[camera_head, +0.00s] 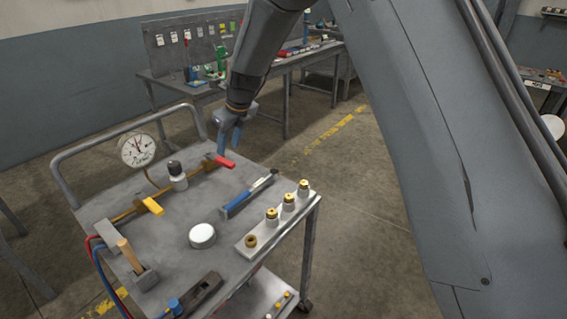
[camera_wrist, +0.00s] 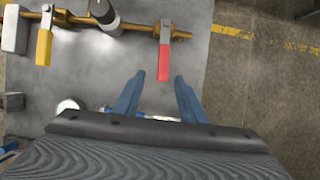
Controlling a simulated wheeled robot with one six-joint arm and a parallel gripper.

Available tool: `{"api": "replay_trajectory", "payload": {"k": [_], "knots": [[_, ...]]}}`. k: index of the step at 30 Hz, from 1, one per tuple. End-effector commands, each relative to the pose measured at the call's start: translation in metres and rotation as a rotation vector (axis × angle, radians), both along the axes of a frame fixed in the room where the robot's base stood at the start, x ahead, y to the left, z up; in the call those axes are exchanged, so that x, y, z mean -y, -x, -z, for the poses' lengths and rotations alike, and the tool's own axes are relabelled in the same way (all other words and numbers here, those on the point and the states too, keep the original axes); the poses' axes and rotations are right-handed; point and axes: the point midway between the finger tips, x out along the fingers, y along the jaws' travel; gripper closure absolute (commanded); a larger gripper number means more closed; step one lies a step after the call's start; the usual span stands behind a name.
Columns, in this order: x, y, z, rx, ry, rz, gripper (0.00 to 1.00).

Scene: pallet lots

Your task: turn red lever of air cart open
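The air cart (camera_head: 190,215) is a grey wheeled trolley with a brass pipe on its top. The red lever (camera_head: 224,162) sits at the right end of the pipe in the head view. In the wrist view the red lever (camera_wrist: 164,62) points down from the pipe, roughly at right angles to it. My gripper (camera_head: 229,140) is just behind and above the lever in the head view. In the wrist view its two blue fingers (camera_wrist: 158,84) are spread apart with nothing between them, and the lever lies just ahead of the gap.
A yellow lever (camera_head: 152,206), a pressure gauge (camera_head: 137,149) and a black-topped regulator (camera_head: 176,170) sit along the pipe. A blue-handled tool (camera_head: 242,198), a round white tin (camera_head: 202,236) and a rack of brass fittings (camera_head: 272,216) lie nearer. A workbench (camera_head: 300,62) stands behind.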

Motion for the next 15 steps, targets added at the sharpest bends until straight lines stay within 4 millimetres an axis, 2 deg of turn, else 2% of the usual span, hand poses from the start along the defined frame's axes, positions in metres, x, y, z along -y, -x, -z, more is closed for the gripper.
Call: {"api": "replay_trajectory", "payload": {"k": [15], "knots": [[0.084,0.042,-0.002,0.088,0.184,-0.420,0.62]]}}
